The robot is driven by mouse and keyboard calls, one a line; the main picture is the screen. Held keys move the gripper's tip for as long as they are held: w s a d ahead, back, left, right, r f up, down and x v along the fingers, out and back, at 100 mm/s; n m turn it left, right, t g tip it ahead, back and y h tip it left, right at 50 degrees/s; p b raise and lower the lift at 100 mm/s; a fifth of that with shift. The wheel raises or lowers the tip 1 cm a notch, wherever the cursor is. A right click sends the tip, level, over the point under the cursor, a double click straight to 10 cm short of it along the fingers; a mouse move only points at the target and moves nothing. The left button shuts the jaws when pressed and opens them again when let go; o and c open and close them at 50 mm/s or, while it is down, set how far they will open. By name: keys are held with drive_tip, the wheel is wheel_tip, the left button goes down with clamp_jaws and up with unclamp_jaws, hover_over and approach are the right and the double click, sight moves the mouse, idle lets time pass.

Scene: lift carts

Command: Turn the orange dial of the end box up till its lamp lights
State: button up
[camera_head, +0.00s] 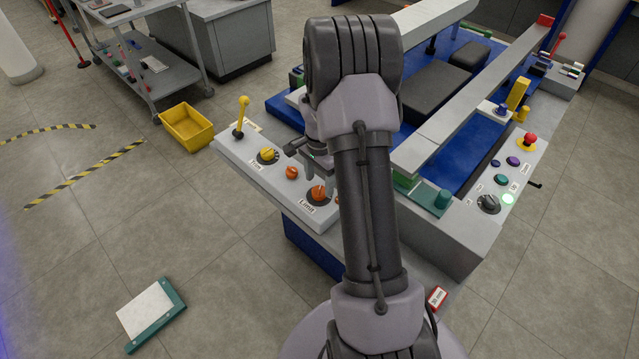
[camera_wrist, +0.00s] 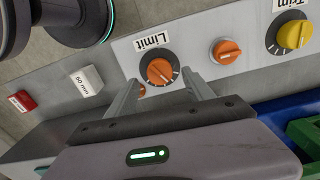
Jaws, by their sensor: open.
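The end box (camera_head: 270,190) has a light grey top panel. An orange dial (camera_head: 318,194) labelled "Limit" sits on it, on a dark round base with tick marks. In the wrist view the orange dial (camera_wrist: 160,72) shows clearly. My gripper (camera_wrist: 160,79) is open and empty, its fingertips apart on either side of the dial in that view. I cannot tell whether they touch it. A small dull orange spot (camera_wrist: 140,91) beside the dial is partly hidden by a finger; I cannot tell if it is a lamp.
A second, smaller orange knob (camera_head: 291,172) and a yellow "Trim" dial (camera_head: 268,155) are close by. A yellow lever (camera_head: 241,117) stands at the panel's far end. A yellow bin (camera_head: 188,124) is on the floor.

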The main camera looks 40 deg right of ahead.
sight(319, 190)
wheel_tip(319, 190, up, 15)
drive_tip(key=p, duration=0.4)
drive_tip(key=shift+p, duration=0.35)
drive_tip(key=shift+f, duration=0.1)
drive_tip(key=s+a+r+n+t, duration=0.35)
drive_tip(key=a+r+n, duration=0.25)
drive_tip(key=a+r, duration=1.05)
drive_tip(key=s+a+n+t+y, duration=0.2)
drive_tip(key=s+a+n, duration=0.5)
drive_tip(key=s+a, duration=0.7)
drive_tip(key=shift+r, duration=0.4)
drive_tip(key=shift+s, duration=0.1)
